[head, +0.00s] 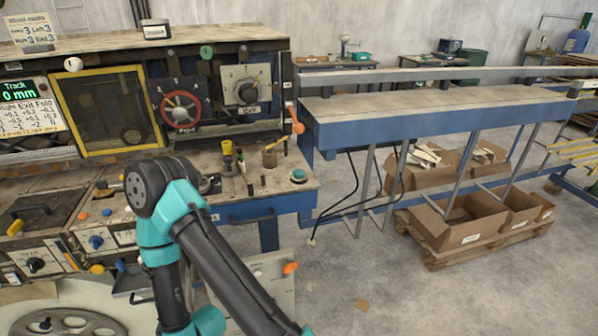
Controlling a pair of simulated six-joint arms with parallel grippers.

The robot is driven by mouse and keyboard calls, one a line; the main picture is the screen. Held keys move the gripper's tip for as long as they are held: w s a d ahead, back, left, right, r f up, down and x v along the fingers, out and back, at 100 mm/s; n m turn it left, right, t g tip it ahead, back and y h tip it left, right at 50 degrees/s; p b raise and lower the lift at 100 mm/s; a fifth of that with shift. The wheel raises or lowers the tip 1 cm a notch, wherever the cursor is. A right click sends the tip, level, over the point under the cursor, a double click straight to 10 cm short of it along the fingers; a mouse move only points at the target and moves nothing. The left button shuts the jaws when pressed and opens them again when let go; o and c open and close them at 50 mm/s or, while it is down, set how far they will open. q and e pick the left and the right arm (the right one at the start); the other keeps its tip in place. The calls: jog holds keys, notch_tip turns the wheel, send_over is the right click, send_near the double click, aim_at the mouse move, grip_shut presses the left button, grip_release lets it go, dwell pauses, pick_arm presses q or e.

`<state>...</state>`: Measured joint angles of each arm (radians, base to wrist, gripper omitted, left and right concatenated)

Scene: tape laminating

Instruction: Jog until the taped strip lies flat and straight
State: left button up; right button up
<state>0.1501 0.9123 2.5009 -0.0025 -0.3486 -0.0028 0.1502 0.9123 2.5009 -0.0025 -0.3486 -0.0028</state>
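The laminating machine (190,49) fills the left of the head view. Its small screen (19,89) reads "Track 0 mm", with a board of small figures (28,117) below it. A yellow-framed window (108,110) shows dark parts inside; I cannot make out a taped strip there. A teal push button (298,175) is at the bench's right corner. One of my teal and black arms crosses in front of the bench; neither gripper shows.
A long blue-edged table (430,115) runs to the right and looks bare. Open cardboard boxes (462,225) stand on a pallet (480,248) below it. An orange lever (297,122) sticks out at the machine's right side. A handwheel (70,325) is at the bottom left.

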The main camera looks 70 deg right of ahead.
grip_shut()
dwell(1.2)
